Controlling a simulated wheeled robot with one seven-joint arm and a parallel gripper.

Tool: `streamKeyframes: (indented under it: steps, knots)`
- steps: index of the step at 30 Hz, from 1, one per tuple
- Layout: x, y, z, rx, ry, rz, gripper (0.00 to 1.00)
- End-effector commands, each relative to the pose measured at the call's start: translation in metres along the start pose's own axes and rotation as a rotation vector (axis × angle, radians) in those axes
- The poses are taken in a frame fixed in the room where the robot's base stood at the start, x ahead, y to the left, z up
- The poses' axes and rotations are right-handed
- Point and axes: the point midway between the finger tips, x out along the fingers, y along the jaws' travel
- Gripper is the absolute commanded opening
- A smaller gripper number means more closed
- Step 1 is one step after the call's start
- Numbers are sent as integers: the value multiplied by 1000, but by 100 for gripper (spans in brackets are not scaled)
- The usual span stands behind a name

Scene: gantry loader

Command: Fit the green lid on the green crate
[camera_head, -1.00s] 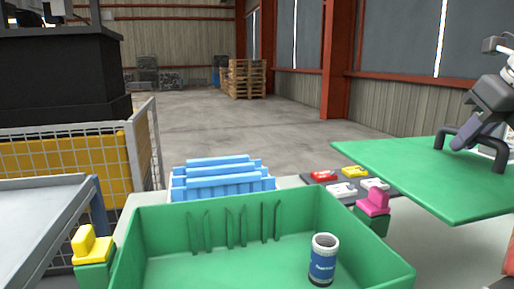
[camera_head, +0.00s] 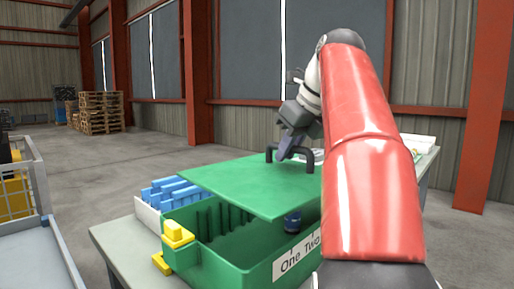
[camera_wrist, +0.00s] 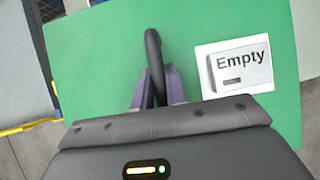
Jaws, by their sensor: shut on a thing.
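The green lid (camera_head: 236,184) is a flat panel with a black arched handle and hangs over the right part of the green crate, tilted in the head view. My gripper (camera_head: 285,152) is shut on the lid's handle; the handle between the fingers also shows in the wrist view (camera_wrist: 155,70). The green crate (camera_head: 239,277) stands on the table with its left part uncovered. A yellow latch (camera_head: 177,235) is at the crate's left corner. My arm hides the crate's right end.
A white bin of blue parts (camera_head: 150,215) stands behind the crate. The grey table (camera_head: 118,243) has some bare surface at left. A mesh fence (camera_head: 30,190) stands further left. A white "Empty" label (camera_wrist: 236,65) is on the lid.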

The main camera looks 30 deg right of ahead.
Motion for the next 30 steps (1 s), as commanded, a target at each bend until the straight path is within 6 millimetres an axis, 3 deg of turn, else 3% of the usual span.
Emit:
streamKeyframes:
  steps: [3,9,30]
  knots:
    - [15,14,25,-43,-7,30,0]
    - [25,26,42,-71,-15,52,0]
    - [77,28,10,-72,-16,53,0]
